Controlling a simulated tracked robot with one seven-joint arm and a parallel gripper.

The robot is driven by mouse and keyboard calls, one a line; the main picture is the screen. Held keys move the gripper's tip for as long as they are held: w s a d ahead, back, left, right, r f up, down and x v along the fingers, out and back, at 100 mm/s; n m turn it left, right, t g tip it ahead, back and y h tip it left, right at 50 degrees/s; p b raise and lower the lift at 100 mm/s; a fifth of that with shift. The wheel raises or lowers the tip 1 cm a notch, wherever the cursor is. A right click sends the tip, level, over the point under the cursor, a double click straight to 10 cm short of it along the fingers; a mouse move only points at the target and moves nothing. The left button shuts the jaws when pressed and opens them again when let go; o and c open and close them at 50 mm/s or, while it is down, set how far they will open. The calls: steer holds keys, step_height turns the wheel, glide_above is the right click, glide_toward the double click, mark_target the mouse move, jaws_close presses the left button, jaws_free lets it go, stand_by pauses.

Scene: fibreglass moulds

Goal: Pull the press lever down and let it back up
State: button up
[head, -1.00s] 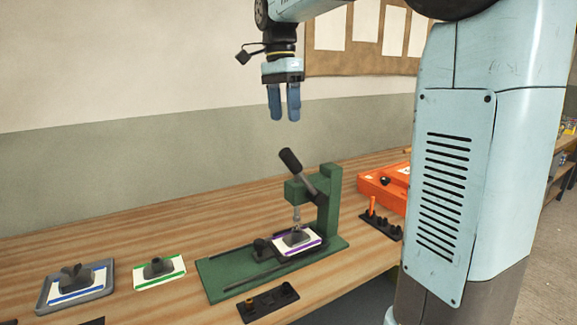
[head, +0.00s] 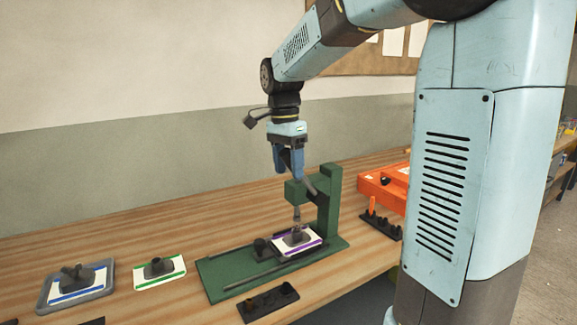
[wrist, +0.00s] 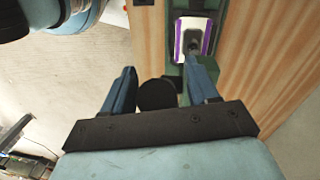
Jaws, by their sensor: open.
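The green press (head: 328,205) stands on the wooden bench. Its dark lever (head: 312,187) slants up to the left, and its black grip end is mostly hidden behind my gripper in the head view. In the wrist view the round black lever grip (wrist: 157,95) shows between the two fingers. My gripper (head: 287,166) is open and points down, with its blue fingers on either side of the grip; I cannot tell whether they touch it. A purple-edged white plate with a dark mould (head: 297,240) lies under the press ram, and it also shows in the wrist view (wrist: 194,40).
A green-edged plate (head: 160,270) and a grey tray (head: 75,285) with a blue-edged plate lie to the left. A dark peg holder (head: 268,303) is in front of the press. An orange case (head: 383,187) and another holder (head: 380,228) are at right.

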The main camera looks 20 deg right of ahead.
steer(key=shift+f, duration=0.1)
jaws_close()
stand_by(0.6)
